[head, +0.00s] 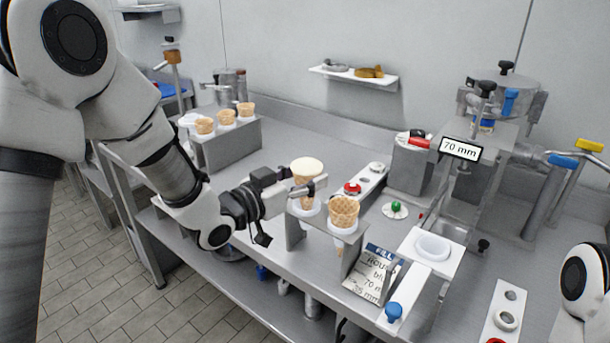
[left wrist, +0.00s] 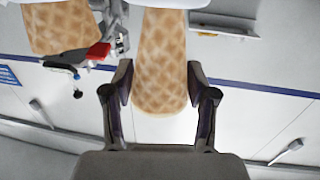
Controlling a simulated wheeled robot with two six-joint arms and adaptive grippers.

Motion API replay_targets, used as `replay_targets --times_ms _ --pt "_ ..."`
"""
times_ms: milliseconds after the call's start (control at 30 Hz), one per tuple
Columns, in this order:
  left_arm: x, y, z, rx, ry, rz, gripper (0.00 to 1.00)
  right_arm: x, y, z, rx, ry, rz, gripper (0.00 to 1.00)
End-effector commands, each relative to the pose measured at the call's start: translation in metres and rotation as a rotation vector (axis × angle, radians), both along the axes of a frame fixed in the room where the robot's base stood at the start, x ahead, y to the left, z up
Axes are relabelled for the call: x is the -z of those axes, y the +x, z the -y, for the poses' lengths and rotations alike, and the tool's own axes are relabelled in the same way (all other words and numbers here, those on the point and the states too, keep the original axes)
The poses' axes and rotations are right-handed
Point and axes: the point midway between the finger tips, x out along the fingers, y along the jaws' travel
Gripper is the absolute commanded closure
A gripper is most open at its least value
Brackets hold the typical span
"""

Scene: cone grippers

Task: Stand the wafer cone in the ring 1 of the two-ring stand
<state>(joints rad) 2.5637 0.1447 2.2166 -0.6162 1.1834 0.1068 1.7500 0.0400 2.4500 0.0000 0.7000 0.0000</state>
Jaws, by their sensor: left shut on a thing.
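In the left wrist view the wafer cone (left wrist: 160,60) shows between the two fingers (left wrist: 163,92). The two-ring stand (head: 320,229) is a grey bracket with white rings, just below the gripper. The held cone is over its left ring (head: 304,207); I cannot tell how far it reaches in. My right gripper is out of view.
Several cones (head: 226,117) stand in a grey rack (head: 229,142) at the back left. A printed card (head: 374,271) leans right of the stand. Behind it are a strip with a red knob (head: 353,188) and a machine with a 70 mm display (head: 460,150).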

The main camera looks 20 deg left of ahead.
Motion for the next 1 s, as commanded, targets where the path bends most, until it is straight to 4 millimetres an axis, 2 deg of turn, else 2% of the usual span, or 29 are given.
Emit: replay_targets --times_ms 1000 --pt "0.032 0.0 0.0 0.0 0.0 0.0 0.57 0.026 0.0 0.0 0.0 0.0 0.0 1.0"
